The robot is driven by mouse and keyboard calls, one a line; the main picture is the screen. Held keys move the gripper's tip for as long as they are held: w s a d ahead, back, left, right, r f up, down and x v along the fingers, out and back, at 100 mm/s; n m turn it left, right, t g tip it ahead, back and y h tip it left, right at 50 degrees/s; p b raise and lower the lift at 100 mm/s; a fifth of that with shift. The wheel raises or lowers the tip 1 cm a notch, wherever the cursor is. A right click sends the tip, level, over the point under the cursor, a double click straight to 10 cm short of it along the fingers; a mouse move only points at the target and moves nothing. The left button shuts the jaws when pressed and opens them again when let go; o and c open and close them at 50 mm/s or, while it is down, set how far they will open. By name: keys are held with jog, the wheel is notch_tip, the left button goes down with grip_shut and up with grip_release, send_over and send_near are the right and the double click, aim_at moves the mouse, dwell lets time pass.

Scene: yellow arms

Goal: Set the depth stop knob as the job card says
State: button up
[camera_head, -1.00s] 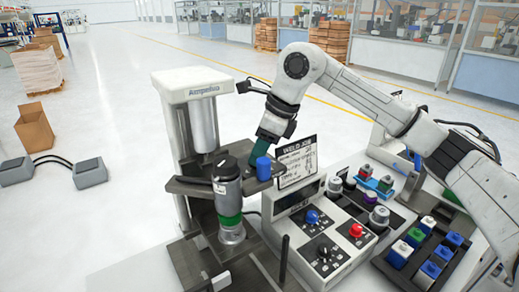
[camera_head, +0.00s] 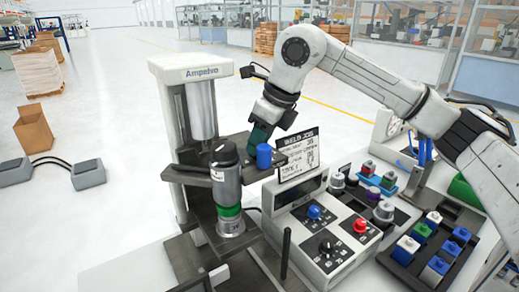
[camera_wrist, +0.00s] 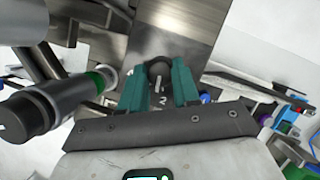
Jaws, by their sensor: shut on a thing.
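My gripper (camera_wrist: 159,82) has its teal fingers on both sides of a dark round knob (camera_wrist: 158,66) with a pale pointer line, shut on it. A white "2" is marked on the dark surface near the knob, between the fingers. In the head view my gripper (camera_head: 259,137) is at the press machine (camera_head: 202,72), behind a blue cylinder (camera_head: 264,156); the knob is hidden there. The job card (camera_head: 297,152), headed "WELD JOB", stands right of the gripper; its smaller lines are too blurred to read surely.
A control box with blue (camera_head: 314,212), red (camera_head: 360,225) and black (camera_head: 326,247) knobs stands in front of the card. A dark grey cylinder with a green band (camera_head: 228,211) stands left. A tray of coloured blocks (camera_head: 408,247) is at right.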

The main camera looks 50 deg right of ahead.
jog(key=m+b, duration=0.2)
jog(key=m+h+b, duration=0.1)
jog(key=b, duration=0.1)
jog(key=shift+a+f+m+h, duration=0.1)
jog(key=shift+f+m+h, duration=0.05)
jog(key=shift+m+h, duration=0.2)
jog(key=shift+m+h+b, duration=0.25)
jog(key=shift+m+b, duration=0.4)
jog(key=shift+m, duration=0.2)
jog(key=shift+r, duration=0.2)
jog(key=o, duration=1.1)
jog(key=shift+c, duration=0.2)
jog(key=v, duration=1)
jog(key=shift+r+b, duration=0.3)
jog(key=shift+r, duration=0.1)
jog(key=shift+s+a, duration=0.15)
